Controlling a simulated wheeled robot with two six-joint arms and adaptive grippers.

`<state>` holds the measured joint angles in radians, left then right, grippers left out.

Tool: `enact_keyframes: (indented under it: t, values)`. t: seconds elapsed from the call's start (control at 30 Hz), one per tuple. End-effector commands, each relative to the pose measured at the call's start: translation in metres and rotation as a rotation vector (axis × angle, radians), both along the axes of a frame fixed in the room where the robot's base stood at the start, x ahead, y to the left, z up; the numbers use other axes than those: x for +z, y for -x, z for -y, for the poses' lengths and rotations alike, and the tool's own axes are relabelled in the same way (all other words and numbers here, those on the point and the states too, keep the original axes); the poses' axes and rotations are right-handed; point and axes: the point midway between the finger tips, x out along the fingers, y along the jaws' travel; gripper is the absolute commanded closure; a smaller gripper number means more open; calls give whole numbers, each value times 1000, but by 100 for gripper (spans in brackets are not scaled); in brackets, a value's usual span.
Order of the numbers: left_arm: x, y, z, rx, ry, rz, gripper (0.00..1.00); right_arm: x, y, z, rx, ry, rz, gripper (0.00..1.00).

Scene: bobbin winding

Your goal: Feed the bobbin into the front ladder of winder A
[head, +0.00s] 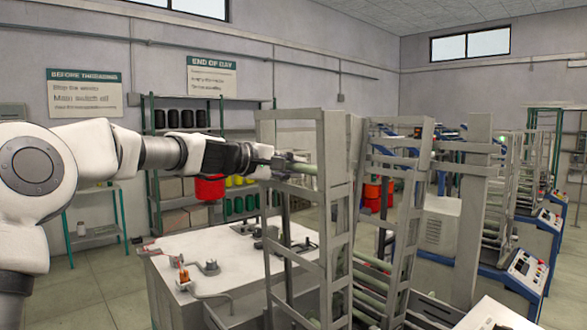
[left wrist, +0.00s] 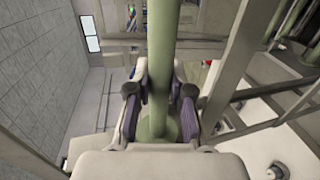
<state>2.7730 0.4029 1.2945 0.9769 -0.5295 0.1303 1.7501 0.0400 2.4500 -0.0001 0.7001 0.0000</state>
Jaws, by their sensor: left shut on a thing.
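My left gripper (head: 283,164) is shut on the bobbin, a pale green tube. In the left wrist view the bobbin (left wrist: 161,70) runs lengthwise between the two fingers (left wrist: 160,108) and up out of the frame. In the head view only a short piece of the bobbin (head: 305,168) shows, level with the upper part of the nearest grey ladder frame (head: 337,200). The gripper is at this frame's left upright. I cannot tell whether the bobbin touches the frame. My right gripper is not in view.
A white-topped table (head: 220,255) with metal tools stands below the arm. A second ladder frame (head: 408,215) stands just right of the first. More winders with control panels (head: 527,272) line the right. Shelves with coloured spools (head: 180,118) stand behind.

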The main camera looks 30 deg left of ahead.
Motion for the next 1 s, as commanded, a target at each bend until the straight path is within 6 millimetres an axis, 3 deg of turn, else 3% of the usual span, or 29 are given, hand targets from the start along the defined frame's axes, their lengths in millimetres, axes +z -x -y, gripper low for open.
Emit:
enact_keyframes:
  t: [0.43,0.9,0.93,1.0]
  values:
    - [-45,-2,1,0,0,0,100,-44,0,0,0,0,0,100]
    - [-44,-2,1,0,0,0,100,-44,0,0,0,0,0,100]
    - [-44,-2,1,0,0,0,76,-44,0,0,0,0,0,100]
    - [-44,-2,1,0,0,0,52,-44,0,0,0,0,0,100]
